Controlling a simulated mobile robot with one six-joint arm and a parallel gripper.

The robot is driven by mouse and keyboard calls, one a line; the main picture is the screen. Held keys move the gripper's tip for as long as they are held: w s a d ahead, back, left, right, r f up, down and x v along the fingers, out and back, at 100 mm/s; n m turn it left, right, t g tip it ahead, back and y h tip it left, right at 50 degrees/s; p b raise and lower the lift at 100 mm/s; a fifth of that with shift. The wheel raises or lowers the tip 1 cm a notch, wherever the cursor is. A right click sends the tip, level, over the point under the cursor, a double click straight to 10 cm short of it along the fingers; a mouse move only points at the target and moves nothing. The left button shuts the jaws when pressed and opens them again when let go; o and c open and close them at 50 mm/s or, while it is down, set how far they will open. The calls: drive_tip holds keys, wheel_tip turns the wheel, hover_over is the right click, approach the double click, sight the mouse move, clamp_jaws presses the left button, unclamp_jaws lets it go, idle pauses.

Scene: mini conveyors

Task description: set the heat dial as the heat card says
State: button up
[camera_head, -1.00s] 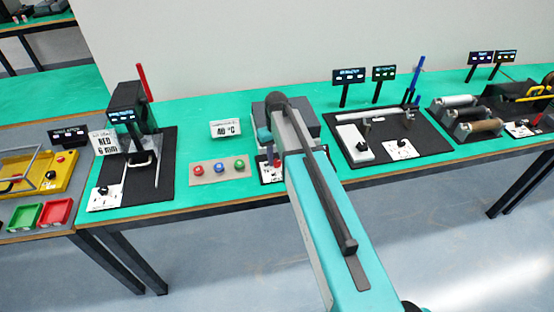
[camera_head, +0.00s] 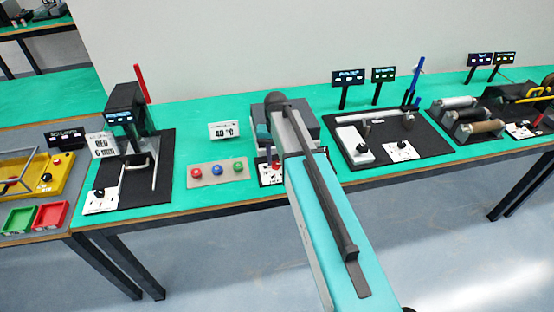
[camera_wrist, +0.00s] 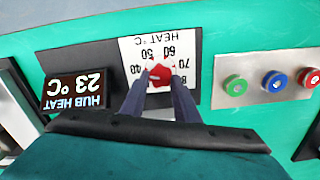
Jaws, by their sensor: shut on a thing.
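The heat card (camera_head: 224,130) stands on the green bench in the head view and reads 40 °C. In the wrist view the heat dial is a red knob (camera_wrist: 160,74) on a white scale plate (camera_wrist: 168,50) marked "HEAT °C", with 40, 50, 60 and 70 readable. My gripper (camera_wrist: 160,88) is shut on the red knob, with one dark finger on each side. The knob's pointer setting is hard to read. A display (camera_wrist: 75,90) beside the plate reads "HUB HEAT 23 °C". In the head view my arm hides most of the dial.
A panel (camera_head: 218,172) with red, blue and green buttons lies beside the dial. A black press-like station (camera_head: 130,115) stands to the left. A black tray (camera_head: 430,143) with another dial lies to the right.

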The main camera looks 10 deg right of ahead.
sight(276, 163)
drive_tip(key=o, duration=1)
drive_tip(key=shift+o, duration=0.2)
drive_tip(key=shift+r, duration=0.1)
wheel_tip(276, 163, up, 14)
drive_tip(key=b, duration=0.3)
drive_tip(key=shift+b, duration=0.3)
drive_tip(key=shift+f, duration=0.25)
